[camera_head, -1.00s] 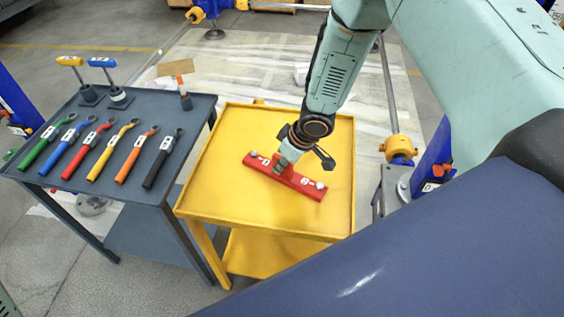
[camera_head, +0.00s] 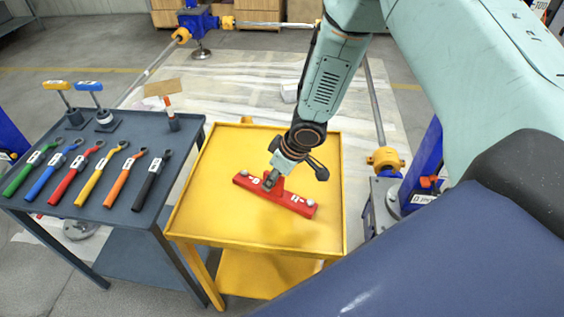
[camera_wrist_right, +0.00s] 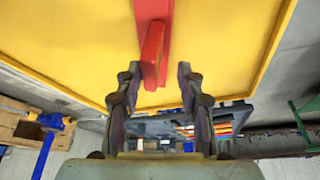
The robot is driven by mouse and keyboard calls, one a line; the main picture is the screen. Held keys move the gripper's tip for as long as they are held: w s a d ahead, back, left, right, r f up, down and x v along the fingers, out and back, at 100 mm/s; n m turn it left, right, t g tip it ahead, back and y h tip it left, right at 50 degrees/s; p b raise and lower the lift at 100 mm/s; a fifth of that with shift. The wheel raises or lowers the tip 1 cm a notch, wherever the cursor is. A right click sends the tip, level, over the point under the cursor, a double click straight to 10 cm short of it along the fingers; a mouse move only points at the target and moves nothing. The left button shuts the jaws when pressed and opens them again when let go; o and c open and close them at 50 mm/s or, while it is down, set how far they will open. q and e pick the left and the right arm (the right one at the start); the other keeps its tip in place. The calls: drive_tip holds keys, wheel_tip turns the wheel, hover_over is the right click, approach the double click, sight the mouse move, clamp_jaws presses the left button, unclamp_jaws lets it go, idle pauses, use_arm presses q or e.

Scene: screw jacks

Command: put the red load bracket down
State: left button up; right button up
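The red load bracket (camera_head: 275,196), a long bar with a small upright part in the middle, lies on the yellow cart top (camera_head: 215,215). My right gripper (camera_head: 274,178) is at the bracket's middle, pointing down at its upright part. In the right wrist view my right gripper (camera_wrist_right: 158,82) has its two fingers apart. The red bracket (camera_wrist_right: 153,45) shows between and beyond them, with a gap on each side. My left gripper is in neither view.
A grey tool cart (camera_head: 110,160) stands to the left, with several coloured wrenches and upright tools on it. A blue screw jack (camera_head: 428,165) stands right of the yellow cart. The yellow top is clear around the bracket.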

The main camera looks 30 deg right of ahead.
drive_tip(key=v, duration=0.9)
drive_tip(key=shift+p, duration=0.3)
drive_tip(key=s+a+f+m+g, duration=0.1)
drive_tip(key=s+a+f+m, duration=0.15)
drive_tip(key=s+f, duration=0.4)
drive_tip(key=s+a+f+m+g, duration=0.1)
drive_tip(key=s+a+f, duration=0.3)
drive_tip(key=s, duration=0.5)
drive_tip(key=s+d+f+m+g+h, duration=0.1)
drive_tip(key=s+f, duration=0.1)
drive_tip(key=s, duration=0.4)
drive_tip(key=s+d+f+m+h, duration=0.1)
drive_tip(key=s+f+m, duration=0.1)
drive_tip(key=s, duration=0.5)
drive_tip(key=shift+s+d+g, duration=0.25)
drive_tip(key=shift+s+g, duration=0.05)
drive_tip(key=shift+g, duration=0.1)
drive_tip(key=shift+f, duration=0.1)
drive_tip(key=shift+f, duration=0.1)
wheel_tip(320, 180, down, 3)
drive_tip(key=b, duration=0.2)
drive_tip(key=shift+b, duration=0.4)
